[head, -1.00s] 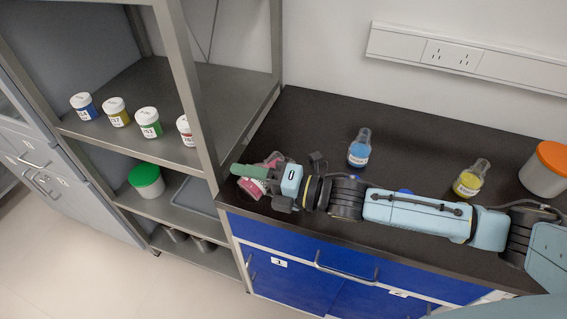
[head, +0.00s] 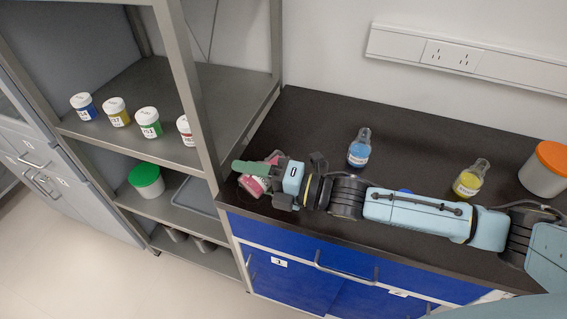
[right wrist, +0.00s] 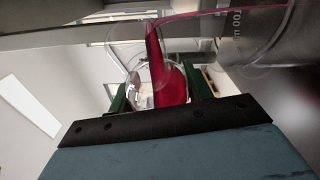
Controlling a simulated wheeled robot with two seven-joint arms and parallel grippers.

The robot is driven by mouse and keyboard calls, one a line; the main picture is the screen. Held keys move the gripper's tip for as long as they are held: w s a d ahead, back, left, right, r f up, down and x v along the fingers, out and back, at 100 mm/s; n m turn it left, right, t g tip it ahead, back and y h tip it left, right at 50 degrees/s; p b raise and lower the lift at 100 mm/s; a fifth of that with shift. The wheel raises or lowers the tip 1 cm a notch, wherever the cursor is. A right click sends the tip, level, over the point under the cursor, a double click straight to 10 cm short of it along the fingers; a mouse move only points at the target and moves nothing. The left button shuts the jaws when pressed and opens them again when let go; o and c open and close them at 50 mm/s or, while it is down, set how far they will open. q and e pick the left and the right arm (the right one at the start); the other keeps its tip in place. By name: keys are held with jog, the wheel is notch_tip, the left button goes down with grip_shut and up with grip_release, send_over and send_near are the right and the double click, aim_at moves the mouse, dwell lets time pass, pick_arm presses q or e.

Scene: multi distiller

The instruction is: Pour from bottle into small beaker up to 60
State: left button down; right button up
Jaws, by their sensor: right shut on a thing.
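My right gripper (head: 252,170) is at the left end of the dark bench, with green fingers shut on a clear glass bottle holding red-pink liquid (head: 256,186). In the right wrist view the red liquid (right wrist: 170,88) shows between the fingers, and the bottle looks tilted. A clear glass beaker with printed markings (right wrist: 262,45) fills the upper right of that view, with a pink line across it. Its fill level cannot be read. In the head view the gripper and bottle partly hide this spot. My left gripper is not in view.
A blue-liquid flask (head: 359,150) and a yellow-liquid flask (head: 470,180) stand on the bench (head: 420,150). An orange-lidded container (head: 543,172) is at the right. A metal shelf post (head: 190,85) stands close left; shelves hold several labelled jars (head: 149,122) and a green-lidded tub (head: 146,181).

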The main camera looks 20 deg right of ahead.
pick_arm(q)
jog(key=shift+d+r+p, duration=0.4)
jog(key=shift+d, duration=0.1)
pick_arm(e)
jog(key=shift+w+d+r+m+t+y, duration=0.15)
jog(key=shift+r+m+y, duration=0.1)
jog(key=shift+r+m, duration=0.5)
jog(key=shift+s+r+m+t+y, duration=0.15)
jog(key=shift+r+m+y, duration=0.2)
jog(key=shift+m, duration=0.6)
dwell(2.5)
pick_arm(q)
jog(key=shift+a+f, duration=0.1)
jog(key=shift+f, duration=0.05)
pick_arm(e)
jog(key=shift+w+m, duration=0.15)
jog(key=shift+m, duration=0.15)
pick_arm(q)
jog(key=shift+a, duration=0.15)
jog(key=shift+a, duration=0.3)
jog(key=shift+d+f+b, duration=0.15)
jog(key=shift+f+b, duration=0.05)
jog(key=shift+b, duration=0.15)
pick_arm(e)
jog(key=shift+d+f+m+t, duration=0.1)
jog(key=shift+d+m+t, duration=0.05)
jog(key=shift+m+t, duration=0.2)
